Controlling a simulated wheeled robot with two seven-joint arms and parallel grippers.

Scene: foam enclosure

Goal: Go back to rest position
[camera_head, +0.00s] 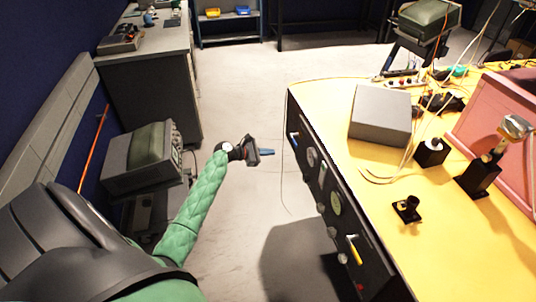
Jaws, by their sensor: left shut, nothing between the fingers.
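My left arm, in a green quilted sleeve, reaches up from the lower left. My left gripper (264,152) is shut and empty, held over the open floor to the left of the yellow table (380,240). It is apart from the table's dark front panel. My right gripper is not in view.
The dark panel (330,195) with dials edges the table. On the table are a grey box (381,115), black holders, cables and a pink case (500,120). A grey device with a green screen (146,157) stands at left. Grey floor (245,90) is clear ahead.

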